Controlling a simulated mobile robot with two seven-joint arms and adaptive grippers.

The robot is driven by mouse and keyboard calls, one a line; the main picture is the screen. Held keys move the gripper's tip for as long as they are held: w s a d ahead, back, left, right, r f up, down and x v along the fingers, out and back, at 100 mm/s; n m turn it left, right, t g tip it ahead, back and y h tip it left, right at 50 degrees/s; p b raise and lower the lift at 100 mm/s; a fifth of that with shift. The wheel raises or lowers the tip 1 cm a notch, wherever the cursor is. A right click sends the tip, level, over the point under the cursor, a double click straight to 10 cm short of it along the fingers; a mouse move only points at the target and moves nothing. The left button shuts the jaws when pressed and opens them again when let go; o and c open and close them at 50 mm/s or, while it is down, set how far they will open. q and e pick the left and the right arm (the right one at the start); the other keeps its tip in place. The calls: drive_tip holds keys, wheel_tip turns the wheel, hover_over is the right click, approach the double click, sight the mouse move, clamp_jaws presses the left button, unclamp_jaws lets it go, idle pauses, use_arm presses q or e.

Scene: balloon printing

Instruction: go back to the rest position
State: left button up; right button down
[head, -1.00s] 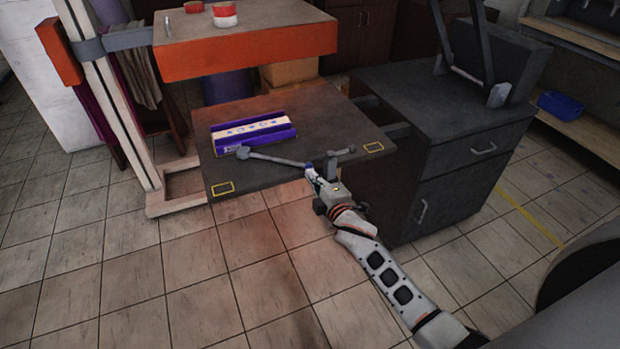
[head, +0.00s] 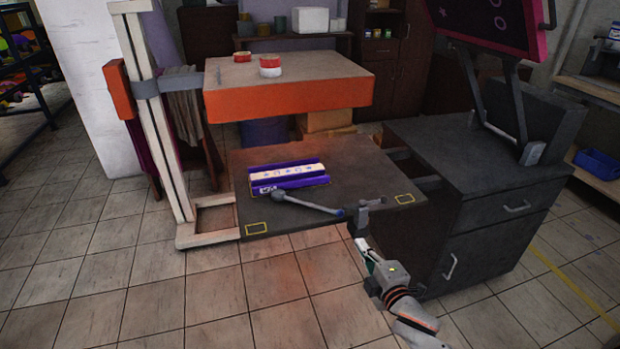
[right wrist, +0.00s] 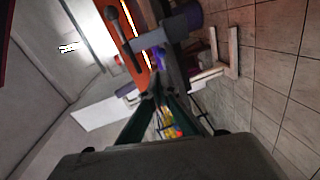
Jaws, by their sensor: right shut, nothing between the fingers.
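My right gripper (head: 360,249) is in the lower right of the head view, in front of the dark board's front edge. It is shut and empty, apart from the grey lever (head: 310,203) that lies across the board. In the right wrist view its fingers (right wrist: 158,98) meet at the tips, and the lever (right wrist: 128,38) shows near the top. A purple tray with a white patterned strip (head: 290,177) lies on the dark board (head: 345,166) behind the lever. My left gripper is not in view.
A dark cabinet (head: 500,215) bearing a screen (head: 492,22) is to the right. A pale upright post (head: 153,110) stands at left. The tiled floor in front is clear.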

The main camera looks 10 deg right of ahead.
drive_tip(key=s+a+f+m+g, duration=0.2)
drive_tip(key=s+f+m, duration=0.2)
drive_tip(key=s, duration=0.4)
drive_tip(key=s+a+f+m+g+y, duration=0.1)
drive_tip(key=s+a+f+m, duration=0.2)
drive_tip(key=s+f, duration=0.3)
drive_tip(key=s+a+f+m+g+y, duration=0.1)
drive_tip(key=s+f+m, duration=0.4)
drive_tip(key=s, duration=0.5)
drive_tip(key=shift+a+f+m+g, duration=0.3)
drive_tip(key=shift+a+g, duration=0.5)
drive_tip(key=shift+a, duration=0.2)
drive_tip(key=shift+d, duration=0.1)
